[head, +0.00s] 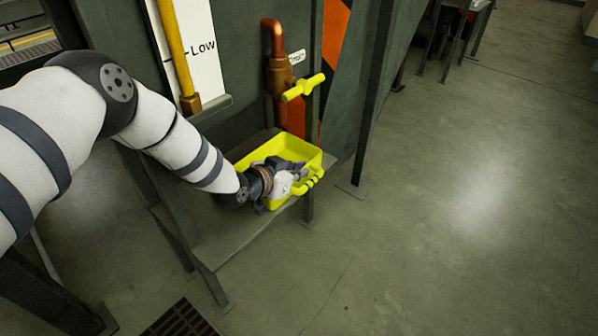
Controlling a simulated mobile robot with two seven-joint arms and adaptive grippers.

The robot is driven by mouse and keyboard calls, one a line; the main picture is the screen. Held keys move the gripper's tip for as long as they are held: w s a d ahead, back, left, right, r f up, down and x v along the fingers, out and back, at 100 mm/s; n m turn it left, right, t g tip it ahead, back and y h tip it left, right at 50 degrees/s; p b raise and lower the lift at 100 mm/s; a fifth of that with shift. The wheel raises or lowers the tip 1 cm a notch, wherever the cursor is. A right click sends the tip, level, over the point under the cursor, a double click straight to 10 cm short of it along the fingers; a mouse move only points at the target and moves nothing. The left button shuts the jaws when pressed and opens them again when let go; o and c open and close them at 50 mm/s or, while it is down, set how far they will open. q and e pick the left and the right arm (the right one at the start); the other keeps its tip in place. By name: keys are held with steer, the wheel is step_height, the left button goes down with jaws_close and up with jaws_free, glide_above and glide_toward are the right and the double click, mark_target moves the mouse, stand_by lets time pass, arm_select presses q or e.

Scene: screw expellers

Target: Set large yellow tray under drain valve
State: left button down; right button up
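The yellow tray (288,145) sits on a grey shelf (225,238), below the drain valve. The drain valve (281,78) is a copper and brass fitting with a bright yellow lever handle (303,87) and a small white label beside it. My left gripper (297,179) is at the tray's near side, by its yellow handle (311,182), and covers part of the near wall. Its fingers are small and overlap the handle, so I cannot tell whether they are closed on it. My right gripper is not in view.
A white level gauge panel marked "Low" (202,48) with a yellow tube (176,48) stands left of the valve. A dark upright post (372,95) is right of the shelf. A floor grate (180,320) lies at the bottom. The floor (450,220) at right is clear.

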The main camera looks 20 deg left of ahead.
arm_select(q)
steer(key=c, duration=1.8)
jaws_free()
steer(key=shift+f, duration=0.1)
